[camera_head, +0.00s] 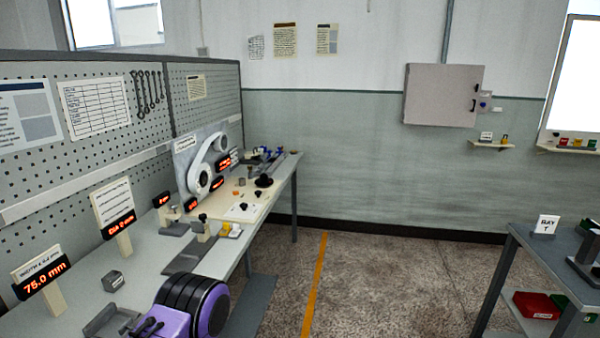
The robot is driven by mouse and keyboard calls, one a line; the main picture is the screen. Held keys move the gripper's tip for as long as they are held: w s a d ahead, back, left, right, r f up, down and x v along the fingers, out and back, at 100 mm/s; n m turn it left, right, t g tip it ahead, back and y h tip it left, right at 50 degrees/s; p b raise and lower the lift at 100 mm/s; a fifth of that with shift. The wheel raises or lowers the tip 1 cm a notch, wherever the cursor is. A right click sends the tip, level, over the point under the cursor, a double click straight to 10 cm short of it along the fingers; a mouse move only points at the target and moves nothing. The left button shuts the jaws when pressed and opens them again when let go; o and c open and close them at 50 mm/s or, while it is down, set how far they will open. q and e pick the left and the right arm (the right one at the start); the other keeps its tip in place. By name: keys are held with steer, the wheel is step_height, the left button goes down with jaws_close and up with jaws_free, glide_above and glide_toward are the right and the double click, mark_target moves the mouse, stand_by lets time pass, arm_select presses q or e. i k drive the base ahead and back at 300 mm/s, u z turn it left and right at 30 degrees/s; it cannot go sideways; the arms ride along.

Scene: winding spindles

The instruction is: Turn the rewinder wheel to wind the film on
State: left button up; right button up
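On the far part of the long bench, a white curved machine (198,175) with round hubs stands against an upright grey panel (184,152). It may be the rewinder, but the wheel and any film are too small to tell apart. A black round part (264,181) lies on the pale board near it. A purple body (172,324) with a black ribbed drum (192,303) shows at the bottom edge; I cannot tell whether it is a bench machine.
The bench (72,315) runs along the left below a pegboard (100,160), with several signs and red displays. A second table (540,255) with a red bin (536,305) stands at right. Open floor (400,285) with a yellow line lies between.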

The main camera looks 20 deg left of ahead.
mark_target(264, 178)
steer(key=z, duration=0.45)
steer(key=i, duration=0.85)
steer(key=u, duration=0.45)
steer(key=i, duration=0.65)
steer(key=u, duration=0.7)
